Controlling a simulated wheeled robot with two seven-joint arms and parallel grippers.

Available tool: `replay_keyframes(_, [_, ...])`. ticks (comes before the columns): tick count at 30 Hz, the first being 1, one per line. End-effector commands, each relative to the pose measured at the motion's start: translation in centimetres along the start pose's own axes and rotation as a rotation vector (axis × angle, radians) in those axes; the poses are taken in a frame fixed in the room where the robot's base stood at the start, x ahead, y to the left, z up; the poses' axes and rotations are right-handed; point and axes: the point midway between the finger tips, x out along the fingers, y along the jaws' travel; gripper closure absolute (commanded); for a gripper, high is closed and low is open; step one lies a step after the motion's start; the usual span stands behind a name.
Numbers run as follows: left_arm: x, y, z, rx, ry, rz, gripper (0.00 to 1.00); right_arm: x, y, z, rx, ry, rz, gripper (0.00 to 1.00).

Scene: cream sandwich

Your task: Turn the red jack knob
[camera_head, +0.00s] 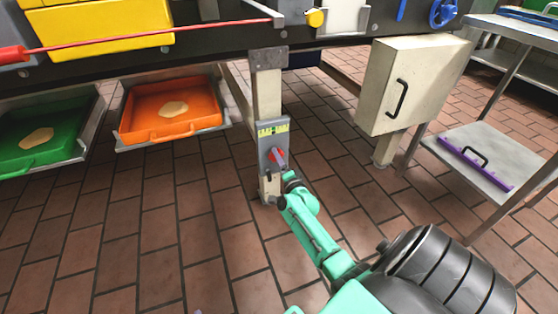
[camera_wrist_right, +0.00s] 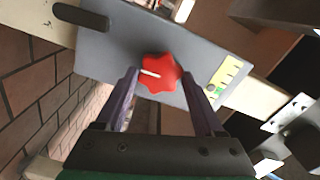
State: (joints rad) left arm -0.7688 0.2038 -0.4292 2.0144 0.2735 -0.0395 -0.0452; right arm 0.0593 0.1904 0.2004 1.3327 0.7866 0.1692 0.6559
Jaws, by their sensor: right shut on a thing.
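The red jack knob (camera_head: 273,154) sits on a grey plate (camera_head: 265,143) fixed to a pale post below the counter. In the right wrist view the knob (camera_wrist_right: 160,73) is star-shaped with a white pointer line facing left. My right gripper (camera_head: 281,158) is at the plate, with its purple fingers on either side of the knob. In the right wrist view my right gripper (camera_wrist_right: 160,82) is shut on the knob. Only a small purple tip at the bottom edge of the head view may belong to my left gripper; its state is hidden.
A green tray (camera_head: 70,122) and an orange tray (camera_head: 205,97), each holding a pale flat piece, are at the left. A cream cabinet (camera_head: 425,75) with a black handle is at the right. A low shelf (camera_head: 500,147) stands beyond it. Tiled floor is open between.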

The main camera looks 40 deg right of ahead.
Motion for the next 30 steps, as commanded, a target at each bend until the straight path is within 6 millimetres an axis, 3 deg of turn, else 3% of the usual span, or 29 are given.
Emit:
replay_keyframes(18, [0.0, -0.01, -0.11, 0.001, 0.002, 0.0, 0.0, -0.04, 0.11, 0.01, 0.05, 0.0, 0.002, 0.85])
replay_keyframes(19, [0.0, -0.01, -0.11, 0.001, 0.002, 0.0, 0.0, -0.04, 0.11, 0.0, 0.05, 0.0, 0.002, 0.22])
replay_keyframes(21, [0.0, -0.01, -0.12, 0.001, 0.002, 0.0, 0.0, -0.04, 0.1, 0.0, 0.05, 0.0, 0.002, 0.0])
replay_keyframes(30, [-0.11, 0.09, -0.38, 0.001, 0.001, 0.0, 0.0, -0.46, -0.02, -0.01, 0.049, -0.001, 0.002, 0.0])
